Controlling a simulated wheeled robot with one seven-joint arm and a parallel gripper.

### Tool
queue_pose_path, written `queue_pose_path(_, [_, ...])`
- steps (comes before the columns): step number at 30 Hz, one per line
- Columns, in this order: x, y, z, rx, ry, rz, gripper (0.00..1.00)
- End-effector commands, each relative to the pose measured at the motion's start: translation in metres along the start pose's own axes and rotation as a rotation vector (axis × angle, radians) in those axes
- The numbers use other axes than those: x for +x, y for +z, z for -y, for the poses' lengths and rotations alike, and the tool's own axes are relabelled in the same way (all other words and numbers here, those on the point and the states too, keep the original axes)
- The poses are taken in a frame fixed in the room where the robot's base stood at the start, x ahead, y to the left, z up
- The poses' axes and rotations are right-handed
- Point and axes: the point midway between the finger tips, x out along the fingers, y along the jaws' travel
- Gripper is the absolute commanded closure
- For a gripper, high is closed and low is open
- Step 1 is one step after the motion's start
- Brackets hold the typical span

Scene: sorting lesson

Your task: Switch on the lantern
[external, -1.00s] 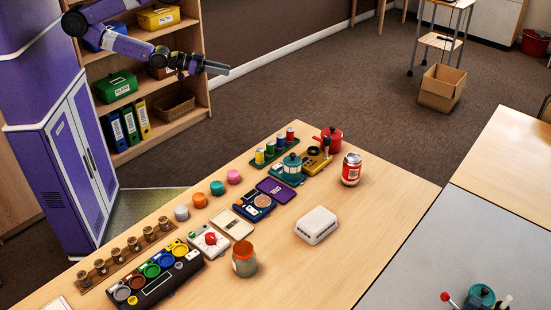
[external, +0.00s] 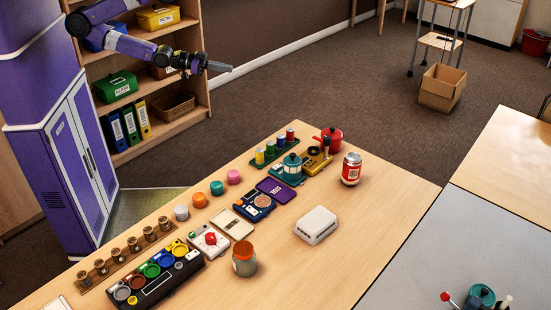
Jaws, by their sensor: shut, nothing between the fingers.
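My gripper (external: 220,67) is at the upper left, raised in front of the shelf and well away from the tabletop. Its fingers are shut with nothing between them. No object is clearly recognisable as the lantern. A teal domed object (external: 290,166) stands on the table among the row of devices and may be it, but I cannot tell. Another teal round object (external: 481,295), beside a red-knobbed lever, shows at the bottom right edge, partly cut off. No switch or light can be made out on either.
The shelf (external: 184,118) stands behind my arm.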

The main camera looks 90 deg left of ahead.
Motion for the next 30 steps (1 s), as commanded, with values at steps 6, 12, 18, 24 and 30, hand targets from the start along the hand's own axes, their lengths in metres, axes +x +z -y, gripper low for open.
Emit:
queue_pose_path(6, [0.044, -0.037, -0.026, 0.033, 0.124, -0.145, 1.00])
queue_pose_path(12, [0.088, -0.045, -0.059, 0.053, 0.232, -0.187, 1.00])
queue_pose_path(18, [0.135, -0.042, -0.099, 0.031, 0.327, -0.153, 1.00])
queue_pose_path(24, [0.180, -0.036, -0.146, -0.015, 0.403, -0.068, 1.00])
queue_pose_path(30, [0.220, -0.030, -0.198, -0.076, 0.448, 0.058, 1.00])
